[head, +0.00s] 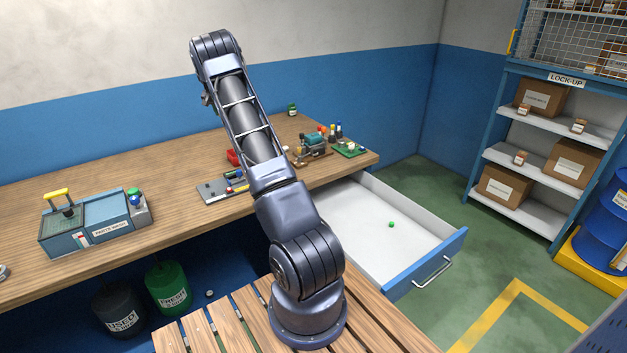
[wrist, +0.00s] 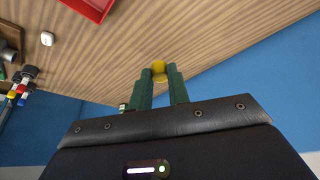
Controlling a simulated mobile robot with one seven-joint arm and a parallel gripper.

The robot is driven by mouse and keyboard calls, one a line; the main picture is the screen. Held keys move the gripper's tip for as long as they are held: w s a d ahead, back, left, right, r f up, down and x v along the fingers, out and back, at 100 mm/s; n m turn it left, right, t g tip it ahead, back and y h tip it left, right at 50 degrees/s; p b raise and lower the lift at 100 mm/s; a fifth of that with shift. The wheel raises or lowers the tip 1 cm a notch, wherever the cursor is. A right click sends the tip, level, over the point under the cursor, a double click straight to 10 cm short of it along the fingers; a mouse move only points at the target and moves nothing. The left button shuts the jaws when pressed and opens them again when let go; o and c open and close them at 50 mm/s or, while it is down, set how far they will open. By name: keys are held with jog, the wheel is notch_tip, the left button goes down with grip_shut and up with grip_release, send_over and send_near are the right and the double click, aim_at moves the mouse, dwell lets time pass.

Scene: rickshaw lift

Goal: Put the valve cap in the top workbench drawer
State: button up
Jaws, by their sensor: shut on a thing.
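My gripper (wrist: 162,72) shows in the wrist view with its two green fingers shut on a small yellow round piece (wrist: 158,66) at their tips. I cannot tell for sure that this piece is the valve cap, as only part of it shows. The gripper appears raised above the wooden workbench; in the head view it is hidden behind my arm. The workbench drawer (head: 425,258) is pulled open at the bench's right end, with a white inside and a blue front. A small green round thing (head: 391,224) lies on its floor.
The workbench (head: 100,195) holds a blue parts washer (head: 90,225), a grey tray (head: 215,189), a red bin (head: 233,157) and a cluster of small items (head: 312,143) near the drawer. Shelving (head: 550,130) and a blue drum (head: 607,225) stand at the right.

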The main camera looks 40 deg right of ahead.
jog(key=shift+r, duration=0.6)
jog(key=s+d+r+m+g+h, duration=0.1)
jog(key=s+d+r+m, duration=0.4)
jog(key=s+d, duration=0.75)
jog(key=m+g, duration=0.6)
jog(key=m, duration=1)
send_over(349, 224)
jog(key=w, duration=0.1)
jog(key=f, duration=4.1)
jog(key=shift+a+f, duration=0.25)
jog(key=shift+a, duration=0.1)
jog(key=shift+f, duration=0.1)
